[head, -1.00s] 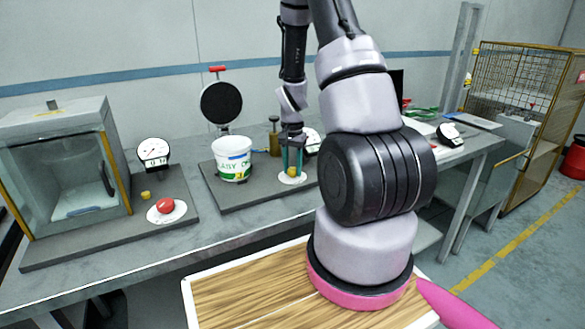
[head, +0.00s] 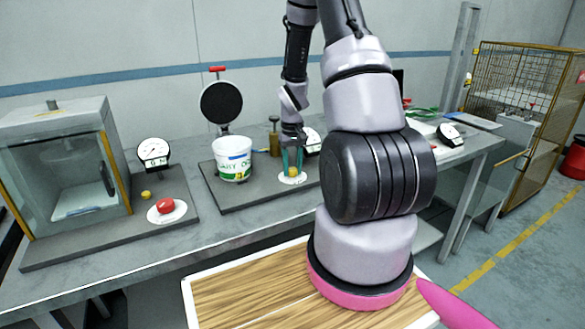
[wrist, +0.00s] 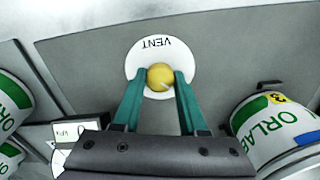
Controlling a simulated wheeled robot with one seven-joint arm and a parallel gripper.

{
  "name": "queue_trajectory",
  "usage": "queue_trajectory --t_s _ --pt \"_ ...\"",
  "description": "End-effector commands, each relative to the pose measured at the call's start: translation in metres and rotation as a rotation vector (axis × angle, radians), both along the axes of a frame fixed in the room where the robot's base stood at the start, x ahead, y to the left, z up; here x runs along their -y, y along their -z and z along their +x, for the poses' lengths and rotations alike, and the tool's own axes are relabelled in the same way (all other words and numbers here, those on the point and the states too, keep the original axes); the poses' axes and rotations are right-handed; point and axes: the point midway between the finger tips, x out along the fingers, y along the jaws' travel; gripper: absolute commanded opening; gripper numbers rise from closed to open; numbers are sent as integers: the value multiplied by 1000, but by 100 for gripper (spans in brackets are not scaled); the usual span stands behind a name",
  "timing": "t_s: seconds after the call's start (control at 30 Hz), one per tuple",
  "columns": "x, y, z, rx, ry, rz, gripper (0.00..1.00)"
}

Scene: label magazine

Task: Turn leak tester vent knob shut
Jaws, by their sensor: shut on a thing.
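The vent knob (wrist: 160,76) is a small yellow knob on a round white plate marked VENT (wrist: 137,60). In the head view the yellow knob (head: 292,172) sits on its white plate at the right part of a grey base. My gripper (wrist: 160,84) points down at it, with its two teal fingers shut on the knob, one on each side. In the head view my gripper (head: 292,164) stands over the plate. A pale line shows on the knob's top.
A white tub with green lettering (head: 232,160) stands on the leak tester base (head: 238,197), left of my gripper. A dial gauge (head: 311,141) stands close behind it. At left are a glass-fronted chamber (head: 70,165), another gauge (head: 154,153) and a red button (head: 165,205).

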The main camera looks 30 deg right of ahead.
Motion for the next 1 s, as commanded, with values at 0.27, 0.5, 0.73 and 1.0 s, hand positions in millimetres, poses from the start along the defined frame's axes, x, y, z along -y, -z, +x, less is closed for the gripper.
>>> queue_trajectory --t_s 0.27,0.5,0.73,1.0 --pt "0 0 1 2 -21 0 0" --pt "0 0 1 2 -21 0 0" --pt "0 0 0 1 -20 0 72" --pt "0 -6 1 2 -20 0 72"
